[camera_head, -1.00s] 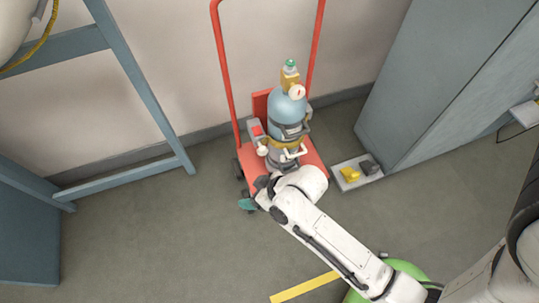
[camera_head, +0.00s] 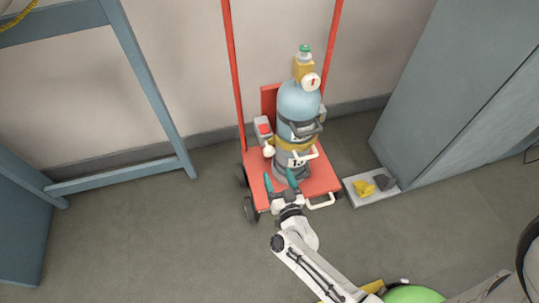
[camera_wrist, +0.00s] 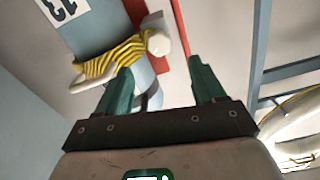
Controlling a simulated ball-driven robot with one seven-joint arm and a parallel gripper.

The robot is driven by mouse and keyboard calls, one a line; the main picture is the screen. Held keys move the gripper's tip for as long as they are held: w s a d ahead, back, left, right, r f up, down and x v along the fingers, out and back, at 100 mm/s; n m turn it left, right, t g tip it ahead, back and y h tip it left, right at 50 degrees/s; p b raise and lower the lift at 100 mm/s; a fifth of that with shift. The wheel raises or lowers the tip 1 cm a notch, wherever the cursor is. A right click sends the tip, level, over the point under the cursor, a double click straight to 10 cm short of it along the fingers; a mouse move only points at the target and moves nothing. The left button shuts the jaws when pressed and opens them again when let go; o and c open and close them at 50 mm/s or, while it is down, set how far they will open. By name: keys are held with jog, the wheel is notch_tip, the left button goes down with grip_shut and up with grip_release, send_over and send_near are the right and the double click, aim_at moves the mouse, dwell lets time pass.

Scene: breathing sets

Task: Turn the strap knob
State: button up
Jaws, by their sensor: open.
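A blue-grey cylinder (camera_head: 299,100) stands on a red trolley (camera_head: 318,180), with a yellow strap (camera_head: 291,144) around its lower part. A cream knob (camera_head: 268,151) sits at the strap's left side; I take it for the strap knob. In the wrist view, the knob (camera_wrist: 158,42) is at the end of the black-and-yellow strap (camera_wrist: 115,58), beyond the fingers. My gripper (camera_head: 280,181) is open and empty, its teal fingers pointing at the cylinder's lower front. In the wrist view, the gripper (camera_wrist: 160,70) has its fingers wide apart, with no contact with the knob visible.
A grey box with a red top (camera_head: 263,128) is left of the cylinder. A pale handle (camera_head: 321,203) sticks out at the trolley's front. A low tray (camera_head: 370,199) with yellow and dark items and a grey cabinet (camera_head: 440,90) are at right. Floor at left is clear.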

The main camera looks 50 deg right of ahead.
aim_at(270, 154)
jog(key=b+x, duration=0.2)
jog(key=x, duration=0.8)
jog(key=shift+w+d, duration=0.3)
jog(key=shift+c, duration=0.4)
jog(key=c, duration=1)
